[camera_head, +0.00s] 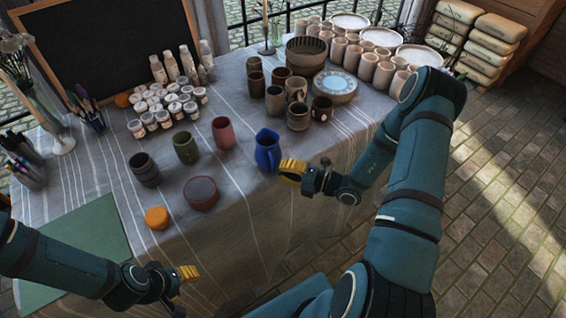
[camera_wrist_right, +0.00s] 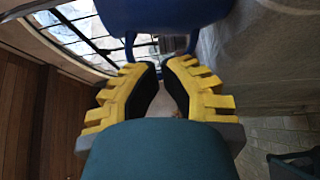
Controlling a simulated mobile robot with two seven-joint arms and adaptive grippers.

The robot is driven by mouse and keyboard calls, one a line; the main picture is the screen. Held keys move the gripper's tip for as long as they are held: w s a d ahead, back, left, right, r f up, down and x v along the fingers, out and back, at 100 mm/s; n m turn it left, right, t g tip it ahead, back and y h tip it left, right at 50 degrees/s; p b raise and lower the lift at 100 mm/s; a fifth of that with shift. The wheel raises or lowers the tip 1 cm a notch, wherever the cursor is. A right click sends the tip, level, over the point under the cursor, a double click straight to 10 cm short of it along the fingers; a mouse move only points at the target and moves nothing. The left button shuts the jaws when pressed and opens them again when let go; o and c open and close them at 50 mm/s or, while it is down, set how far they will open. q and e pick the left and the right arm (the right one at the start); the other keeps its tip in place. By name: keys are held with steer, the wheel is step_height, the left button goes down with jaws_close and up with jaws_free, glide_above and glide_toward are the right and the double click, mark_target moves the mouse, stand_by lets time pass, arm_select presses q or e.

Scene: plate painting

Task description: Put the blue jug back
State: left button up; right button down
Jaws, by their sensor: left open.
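The blue jug (camera_head: 267,152) is upright near the table's front edge. I cannot tell whether its base touches the cloth. My right gripper (camera_head: 291,170) is at the jug's right side, at its handle. In the right wrist view the jug's blue body (camera_wrist_right: 165,14) fills the top, and the yellow fingers of my right gripper (camera_wrist_right: 160,68) are close together at the blue handle. They look shut on it, though the contact is partly hidden. My left gripper (camera_head: 187,273) is open and empty in front of the table.
A dark red bowl (camera_head: 201,192), an orange pot (camera_head: 157,217) and several cups, including a pink one (camera_head: 223,132) and a green one (camera_head: 186,147), stand left of the jug. Brown mugs (camera_head: 298,117) and a blue-centred plate (camera_head: 335,85) stand behind it. Bare cloth lies right of the jug.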

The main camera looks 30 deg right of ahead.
steer(key=v, duration=1)
steer(key=shift+p, duration=0.4)
steer(key=s+a+f+n+g+h, duration=0.1)
steer(key=s+a+f+n+g, duration=0.25)
steer(key=a+n+g, duration=0.45)
steer(key=s+a+f+n+g+h, duration=0.25)
steer(key=s+a+n, duration=0.2)
steer(key=n, duration=0.75)
steer(key=s+a+f+n+g+h, duration=0.1)
steer(key=s+a+f+n+g, duration=0.15)
steer(key=a+n+g, duration=0.6)
steer(key=w+a+r+n+t+h, duration=0.1)
steer(key=w+a+n+t+h, duration=0.2)
steer(key=n, duration=1.3)
steer(key=w+t, duration=0.2)
steer(key=t, duration=0.1)
steer(key=shift+r+t, duration=0.3)
steer(key=shift+r, duration=0.1)
